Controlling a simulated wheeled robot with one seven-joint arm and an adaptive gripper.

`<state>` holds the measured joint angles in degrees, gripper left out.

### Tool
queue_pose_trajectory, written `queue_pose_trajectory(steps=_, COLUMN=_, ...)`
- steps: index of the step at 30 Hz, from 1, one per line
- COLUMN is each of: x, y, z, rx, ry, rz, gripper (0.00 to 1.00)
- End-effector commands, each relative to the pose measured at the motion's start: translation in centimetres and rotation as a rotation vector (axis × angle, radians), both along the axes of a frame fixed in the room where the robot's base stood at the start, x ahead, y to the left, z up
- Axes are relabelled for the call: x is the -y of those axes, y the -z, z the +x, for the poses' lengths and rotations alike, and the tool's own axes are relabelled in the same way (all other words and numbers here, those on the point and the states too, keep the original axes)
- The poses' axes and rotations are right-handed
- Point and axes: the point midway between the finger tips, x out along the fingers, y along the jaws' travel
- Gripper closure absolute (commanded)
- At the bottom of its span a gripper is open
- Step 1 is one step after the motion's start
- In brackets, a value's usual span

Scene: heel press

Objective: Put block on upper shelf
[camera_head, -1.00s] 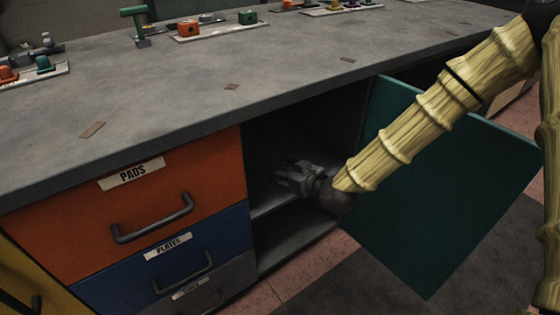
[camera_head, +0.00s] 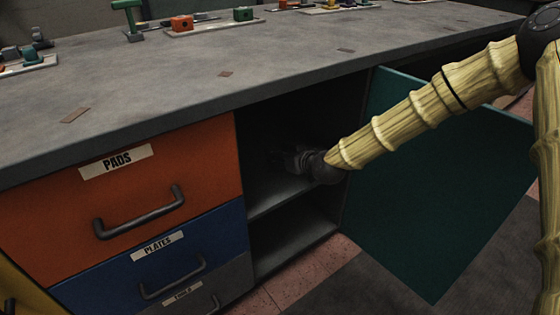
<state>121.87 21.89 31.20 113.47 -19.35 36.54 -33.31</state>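The open cupboard has an upper shelf (camera_head: 262,205) and a lower space (camera_head: 290,237) beneath it. My gripper (camera_head: 288,160) reaches into the upper compartment, a little above the shelf. It is dark and small there, and I cannot make out whether its fingers are open or shut. I cannot clearly see a block in or near it. The inside of the upper compartment is in deep shadow.
The teal door (camera_head: 430,200) stands open to the right, behind my arm. Orange (camera_head: 130,200) and blue (camera_head: 170,255) drawers are shut on the left. The grey worktop (camera_head: 200,90) overhangs the cupboard. Red (camera_head: 182,22) and green (camera_head: 243,14) blocks sit on a board on top.

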Motion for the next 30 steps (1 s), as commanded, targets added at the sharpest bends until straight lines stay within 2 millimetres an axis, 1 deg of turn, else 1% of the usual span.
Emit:
queue_pose_trajectory(steps=1, x=-0.01, y=0.91, z=0.02, rx=0.0, ry=0.0, rz=0.001, gripper=0.86)
queue_pose_trajectory(steps=2, x=-0.03, y=1.05, z=0.02, rx=0.0, ry=0.0, rz=0.001, gripper=0.86)
queue_pose_trajectory(steps=14, x=-0.04, y=1.21, z=0.0, rx=0.001, ry=0.0, rz=0.001, gripper=0.86)
queue_pose_trajectory(steps=15, x=-0.03, y=1.3, z=-0.01, rx=0.001, ry=0.0, rz=0.001, gripper=0.49)
queue_pose_trajectory(steps=17, x=-0.02, y=1.26, z=-0.01, rx=0.001, ry=0.0, rz=0.001, gripper=0.38)
queue_pose_trajectory(steps=18, x=-0.02, y=1.26, z=-0.01, rx=0.001, ry=0.0, rz=0.001, gripper=0.31)
queue_pose_trajectory(steps=19, x=-0.02, y=1.26, z=-0.01, rx=0.001, ry=0.0, rz=0.001, gripper=0.29)
queue_pose_trajectory(steps=30, x=-0.02, y=0.98, z=0.0, rx=0.001, ry=0.0, rz=0.001, gripper=0.29)
